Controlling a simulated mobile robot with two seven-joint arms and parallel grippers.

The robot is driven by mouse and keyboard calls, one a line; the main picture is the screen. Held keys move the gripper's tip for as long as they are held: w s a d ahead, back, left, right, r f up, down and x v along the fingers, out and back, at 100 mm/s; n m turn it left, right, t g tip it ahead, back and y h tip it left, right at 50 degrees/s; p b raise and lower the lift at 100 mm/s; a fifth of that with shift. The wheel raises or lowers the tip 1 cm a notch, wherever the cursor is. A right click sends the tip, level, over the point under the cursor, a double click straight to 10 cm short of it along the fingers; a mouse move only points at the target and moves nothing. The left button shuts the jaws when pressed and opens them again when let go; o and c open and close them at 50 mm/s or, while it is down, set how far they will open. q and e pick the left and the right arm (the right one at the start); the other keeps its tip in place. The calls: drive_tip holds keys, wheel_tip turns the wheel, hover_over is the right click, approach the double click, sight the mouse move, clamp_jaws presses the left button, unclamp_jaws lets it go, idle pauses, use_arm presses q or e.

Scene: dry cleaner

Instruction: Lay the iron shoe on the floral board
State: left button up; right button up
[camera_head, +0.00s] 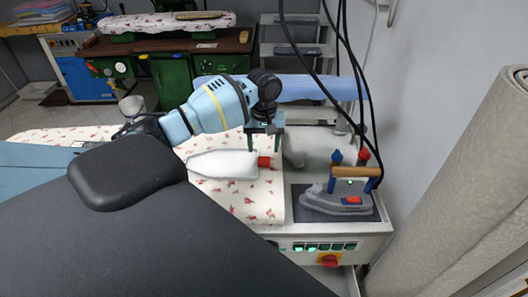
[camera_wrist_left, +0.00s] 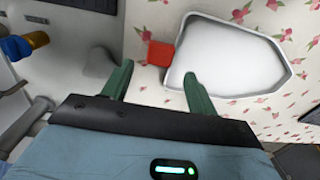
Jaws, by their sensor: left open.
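The iron shoe (camera_head: 222,165) is a white, iron-shaped plate with a grey rim and a red tab. It lies flat on the floral board (camera_head: 255,205), near the board's right end, with its red tab to the right. It also shows in the left wrist view (camera_wrist_left: 228,58). My left gripper (camera_head: 265,145) is above the board by the red tab. Its green fingers are apart and empty. In the left wrist view the tab lies just beyond the gap between the fingertips (camera_wrist_left: 158,76), apart from them. My right gripper is not in view.
A grey iron (camera_head: 345,203) with a wooden handle stands on a dark rest (camera_head: 305,208) right of the board. Black cables hang above it. A rolled beige cloth (camera_head: 465,190) stands at the far right. A second pressing table (camera_head: 165,45) is behind.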

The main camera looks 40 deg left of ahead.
use_arm(q)
wheel_tip(320, 180, up, 8)
drive_tip(key=shift+r, duration=0.15)
idle(0.4)
